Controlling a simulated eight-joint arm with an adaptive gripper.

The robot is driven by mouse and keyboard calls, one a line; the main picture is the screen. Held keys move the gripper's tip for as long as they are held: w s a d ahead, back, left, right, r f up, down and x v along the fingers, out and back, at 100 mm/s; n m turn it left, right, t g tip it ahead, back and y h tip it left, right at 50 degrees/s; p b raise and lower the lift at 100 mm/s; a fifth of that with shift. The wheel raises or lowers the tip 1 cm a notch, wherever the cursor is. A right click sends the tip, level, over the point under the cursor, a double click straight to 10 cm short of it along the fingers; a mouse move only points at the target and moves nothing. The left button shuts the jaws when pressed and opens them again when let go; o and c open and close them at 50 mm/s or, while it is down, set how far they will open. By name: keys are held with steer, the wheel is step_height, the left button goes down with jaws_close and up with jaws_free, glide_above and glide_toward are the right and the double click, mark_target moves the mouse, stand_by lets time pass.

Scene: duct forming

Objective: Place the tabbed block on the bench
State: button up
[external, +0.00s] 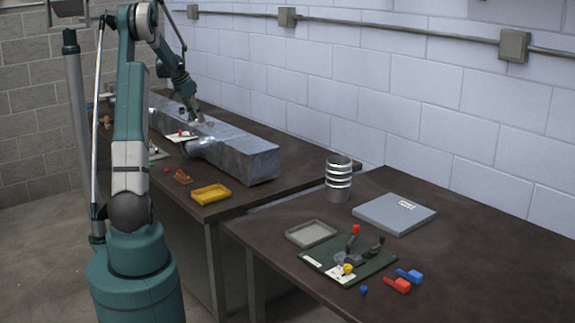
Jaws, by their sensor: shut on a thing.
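My gripper (194,116) is at the far bench, low over the top of the long grey metal duct (240,152). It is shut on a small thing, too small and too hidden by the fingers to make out. I cannot tell whether this is the tabbed block or whether it touches the duct. The dark brown far bench (272,196) carries the duct. On the near bench (450,262), a red block with a narrow tab (398,285) and a similar blue block (411,275) lie side by side at the front.
A white card with a red piece (181,136) lies beside the duct. A yellow tray (211,193) sits at the far bench's front edge. The near bench holds a ringed cylinder (339,180), a grey slab (394,214), a shallow tray (311,233) and a green board (330,268). Its right side is clear.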

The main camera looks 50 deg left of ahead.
step_height(320, 180, down, 15)
steer(key=s+a, duration=0.2)
steer(key=shift+s+a+r, duration=0.15)
stand_by(0.6)
steer(key=shift+f+b, duration=0.4)
steer(key=shift+f, duration=2.75)
steer(key=shift+f, duration=0.1)
steer(key=shift+f+b, duration=0.3)
steer(key=shift+f, duration=1.45)
steer(key=shift+f, duration=0.15)
